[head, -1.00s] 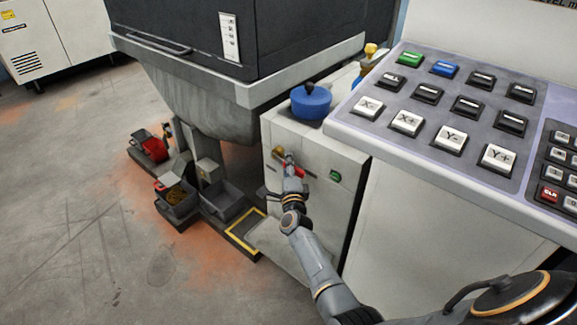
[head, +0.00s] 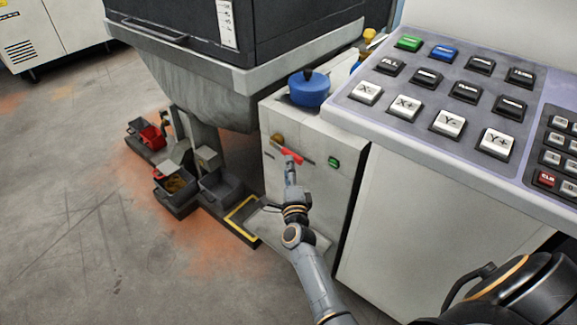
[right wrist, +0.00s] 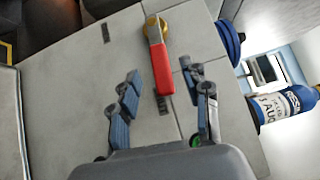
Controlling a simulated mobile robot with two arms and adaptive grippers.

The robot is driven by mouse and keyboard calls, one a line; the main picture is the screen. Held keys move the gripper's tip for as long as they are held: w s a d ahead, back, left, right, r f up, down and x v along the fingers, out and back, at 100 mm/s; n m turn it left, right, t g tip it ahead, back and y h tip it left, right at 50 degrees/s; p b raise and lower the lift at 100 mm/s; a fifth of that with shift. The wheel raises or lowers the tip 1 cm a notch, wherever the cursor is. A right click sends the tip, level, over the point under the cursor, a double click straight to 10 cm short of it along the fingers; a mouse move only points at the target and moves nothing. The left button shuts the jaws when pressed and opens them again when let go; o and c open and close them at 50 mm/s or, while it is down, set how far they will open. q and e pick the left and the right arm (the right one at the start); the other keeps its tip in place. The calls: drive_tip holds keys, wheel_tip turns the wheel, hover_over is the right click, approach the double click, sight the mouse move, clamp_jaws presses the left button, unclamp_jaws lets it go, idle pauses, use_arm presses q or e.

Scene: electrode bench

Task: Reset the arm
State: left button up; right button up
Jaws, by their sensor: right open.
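My right gripper (head: 289,172) is in front of the light grey cabinet (head: 330,205). A red-handled lever (head: 292,156) with a brass hub is on the cabinet front. In the right wrist view the red handle (right wrist: 160,68) lies ahead of the fingers and between their lines, apart from both as far as I can see. My left gripper is not in view.
A green button (head: 334,162) is right of the lever. A blue lidded pot (head: 309,88) stands on the cabinet. The keypad panel (head: 345,118) overhangs at the right. Grey bins (head: 221,187) stand on the floor at left. A blue bottle (right wrist: 283,104) shows in the wrist view.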

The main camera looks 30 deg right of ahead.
idle(0.3)
